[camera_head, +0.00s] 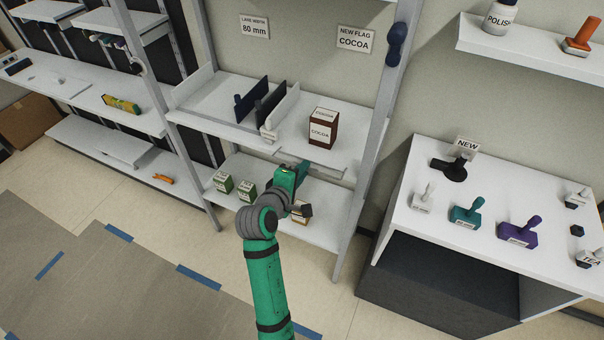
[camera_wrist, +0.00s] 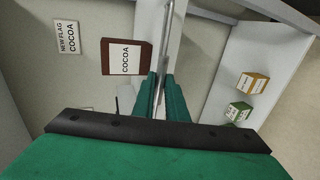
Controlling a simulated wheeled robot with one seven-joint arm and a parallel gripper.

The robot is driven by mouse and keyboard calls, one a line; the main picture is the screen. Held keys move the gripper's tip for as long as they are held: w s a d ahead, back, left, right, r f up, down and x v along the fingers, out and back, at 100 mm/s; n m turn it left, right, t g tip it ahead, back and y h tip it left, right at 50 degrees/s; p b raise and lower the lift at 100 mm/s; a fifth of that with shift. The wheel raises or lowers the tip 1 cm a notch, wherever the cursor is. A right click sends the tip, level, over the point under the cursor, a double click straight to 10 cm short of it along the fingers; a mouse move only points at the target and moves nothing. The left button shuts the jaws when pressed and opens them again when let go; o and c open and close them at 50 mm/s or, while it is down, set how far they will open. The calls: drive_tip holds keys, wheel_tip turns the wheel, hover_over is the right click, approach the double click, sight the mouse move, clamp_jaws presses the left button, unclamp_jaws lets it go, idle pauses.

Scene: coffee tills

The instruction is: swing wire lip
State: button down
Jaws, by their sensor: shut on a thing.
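The wire lip (camera_wrist: 169,40) is a thin grey metal rod along the front edge of the upper shelf (camera_head: 352,127) in the middle rack. In the wrist view it runs down from the top edge between my green fingers. My gripper (camera_head: 300,169) is at this shelf's front edge, and it also shows in the wrist view (camera_wrist: 166,92). It is shut on the wire lip. In the head view my fingers and wrist hide part of the lip. A brown cocoa box (camera_head: 322,128) stands upright on the shelf behind it; it also shows in the wrist view (camera_wrist: 126,57).
Dark dividers (camera_head: 250,103) and a white divider (camera_head: 281,107) stand left of the cocoa box. Green boxes (camera_head: 223,182) and an orange-brown box (camera_head: 302,212) sit on the lower shelf. A rack upright (camera_head: 366,160) stands to the right. A white table (camera_head: 480,250) holds several stamps.

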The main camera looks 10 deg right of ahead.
drive_tip(key=shift+r, duration=0.25)
drive_tip(key=shift+w+d+r, duration=0.2)
drive_tip(key=shift+w+r, duration=0.15)
drive_tip(key=shift+r, duration=0.35)
drive_tip(key=shift+w+d+r, duration=0.35)
drive_tip(key=shift+w+r, duration=0.1)
drive_tip(key=shift+r, duration=0.2)
